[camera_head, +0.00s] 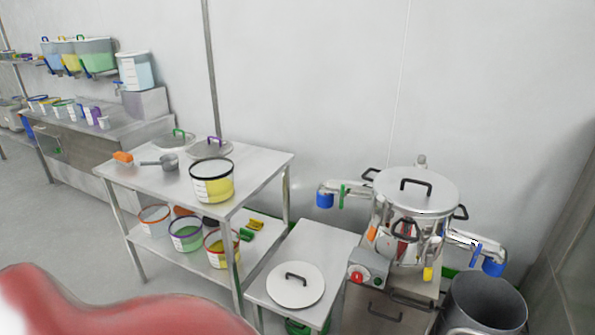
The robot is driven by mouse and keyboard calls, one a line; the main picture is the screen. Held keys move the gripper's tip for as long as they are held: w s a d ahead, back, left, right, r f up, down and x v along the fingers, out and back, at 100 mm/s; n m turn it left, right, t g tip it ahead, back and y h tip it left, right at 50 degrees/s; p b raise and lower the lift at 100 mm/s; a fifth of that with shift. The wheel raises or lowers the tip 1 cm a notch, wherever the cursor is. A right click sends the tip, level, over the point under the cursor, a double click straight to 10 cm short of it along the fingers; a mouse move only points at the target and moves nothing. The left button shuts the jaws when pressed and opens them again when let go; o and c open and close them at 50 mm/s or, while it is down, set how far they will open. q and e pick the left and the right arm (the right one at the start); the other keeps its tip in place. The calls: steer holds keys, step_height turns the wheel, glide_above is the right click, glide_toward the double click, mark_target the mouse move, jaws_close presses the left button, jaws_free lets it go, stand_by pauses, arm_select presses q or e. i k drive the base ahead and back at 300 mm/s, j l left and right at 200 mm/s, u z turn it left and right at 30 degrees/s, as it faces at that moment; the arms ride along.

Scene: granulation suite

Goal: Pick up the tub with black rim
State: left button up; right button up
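The tub with the black rim (212,182) stands upright on the top of the steel table (262,172), near its front right edge. It is clear with white label marks, and yellow contents show in its lower part. Nothing holds it. Neither of my grippers is in view.
Tubs with orange (154,221), purple (185,234) and red (218,250) rims stand on the lower shelf. A scoop (168,162), an orange item (123,157) and lids (210,148) share the tabletop. A lidded steel vessel (417,187) stands right. A large blurred red shape covers the lower left.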

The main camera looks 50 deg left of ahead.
mark_target(213, 177)
steer(key=u, duration=2.15)
